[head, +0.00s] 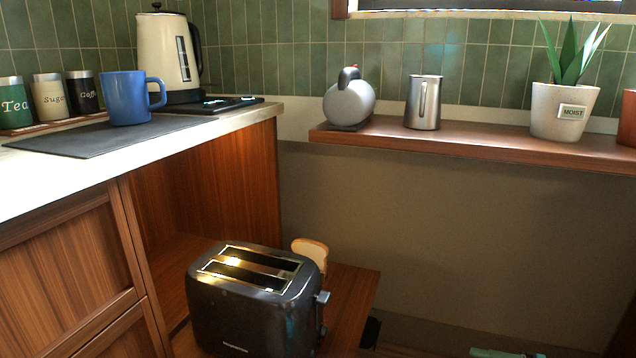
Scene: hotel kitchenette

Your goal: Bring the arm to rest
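My arm and gripper do not show clearly in the head view, so their pose and whether the gripper holds anything cannot be seen. A small teal and dark shape (500,353) shows at the bottom edge, right of centre; I cannot tell what it is.
A blue mug (126,98) stands on a dark mat (75,143) on the counter, near a cream kettle (165,55) and canisters. A black toaster (250,305) sits on a low wooden shelf (352,290) beside bread (311,252). A wall shelf (470,141) holds a metal jug (423,103) and plant (563,108).

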